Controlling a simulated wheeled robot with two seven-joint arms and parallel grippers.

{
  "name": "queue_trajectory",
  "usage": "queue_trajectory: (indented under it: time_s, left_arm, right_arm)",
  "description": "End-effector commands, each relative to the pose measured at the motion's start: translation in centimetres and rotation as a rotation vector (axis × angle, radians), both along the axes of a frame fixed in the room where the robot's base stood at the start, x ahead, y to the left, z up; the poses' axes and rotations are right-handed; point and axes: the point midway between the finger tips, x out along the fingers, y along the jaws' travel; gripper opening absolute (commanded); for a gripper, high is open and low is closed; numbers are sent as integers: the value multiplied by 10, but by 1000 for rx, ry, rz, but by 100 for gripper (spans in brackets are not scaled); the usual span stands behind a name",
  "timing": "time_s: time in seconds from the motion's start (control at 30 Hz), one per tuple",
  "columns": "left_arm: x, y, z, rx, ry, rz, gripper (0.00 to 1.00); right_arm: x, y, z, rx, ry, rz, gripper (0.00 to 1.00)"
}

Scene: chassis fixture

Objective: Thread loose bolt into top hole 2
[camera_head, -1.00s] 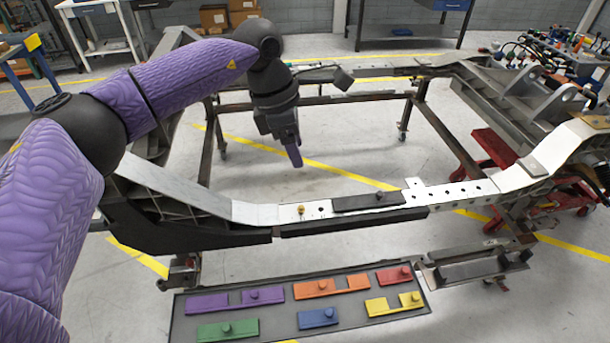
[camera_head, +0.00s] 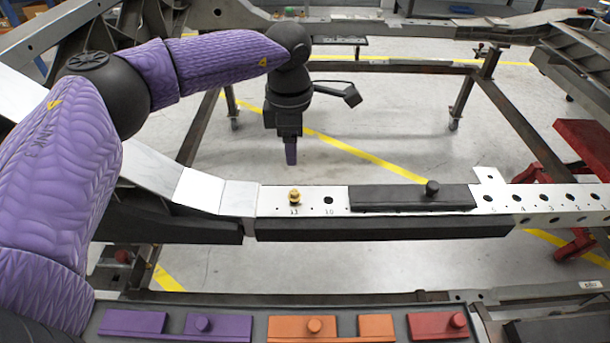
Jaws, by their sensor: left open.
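A small gold bolt (camera_head: 295,197) stands upright on the pale top face of the chassis rail (camera_head: 240,197), just above a printed number that looks like 13. An open dark hole (camera_head: 328,200) lies just right of it. More holes run along the rail's right part, with marks too small to read surely. My right gripper is not in view.
A black plate (camera_head: 385,198) with a knob lies on the rail, right of the bolt. A tray (camera_head: 395,308) in front holds purple, orange and red blocks. A red stand (camera_head: 585,140) is at the right. Open floor shows behind the rail.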

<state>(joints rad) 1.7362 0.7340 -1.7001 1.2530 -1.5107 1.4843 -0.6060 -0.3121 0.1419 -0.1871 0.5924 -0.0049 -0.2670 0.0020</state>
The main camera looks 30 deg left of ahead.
Motion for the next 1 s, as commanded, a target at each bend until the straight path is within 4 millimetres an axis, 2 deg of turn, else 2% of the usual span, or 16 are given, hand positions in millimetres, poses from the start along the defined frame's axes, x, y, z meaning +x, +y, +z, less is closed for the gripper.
queue_trajectory:
  time_s: [0.03, 0.27, 0.57, 1.0]
  left_arm:
    - [1, 0, -23, -1, 11, 0, 62]
    - [1, 0, -32, 0, 10, 0, 62]
    - [1, 0, -79, -1, 14, 1, 62]
    - [0, 0, -77, -1, 9, 1, 62]
  right_arm:
    - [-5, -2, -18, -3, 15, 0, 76]
    - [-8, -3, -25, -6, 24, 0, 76]
    - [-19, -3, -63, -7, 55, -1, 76]
    - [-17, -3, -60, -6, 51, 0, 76]
